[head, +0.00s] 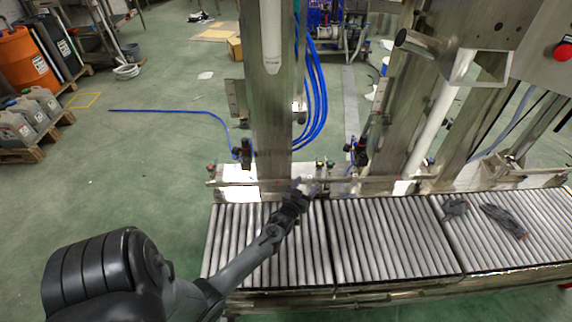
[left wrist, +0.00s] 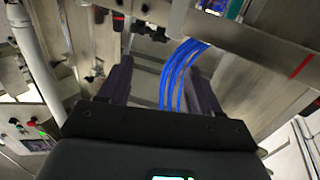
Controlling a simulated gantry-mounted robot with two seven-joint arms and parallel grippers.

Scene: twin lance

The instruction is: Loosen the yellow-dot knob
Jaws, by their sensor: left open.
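No yellow dot can be made out clearly in either view. Small dark fittings with green and red spots (head: 325,164) sit on the frame just behind the rollers, close to my left gripper. My left gripper (head: 304,187) is open above the back edge of the roller conveyor, beside the steel column. In the left wrist view its two dark fingers stand wide apart (left wrist: 160,85) with nothing held between them. Dark knob-like parts (left wrist: 150,32) show beyond the fingers on a metal bar. My right gripper is in neither view.
The roller conveyor (head: 390,238) runs across the front. Grey gloves (head: 505,220) lie on its right section. A thick steel column (head: 271,110) and blue hoses (head: 316,95) rise behind my gripper. A red button (head: 563,51) is at upper right.

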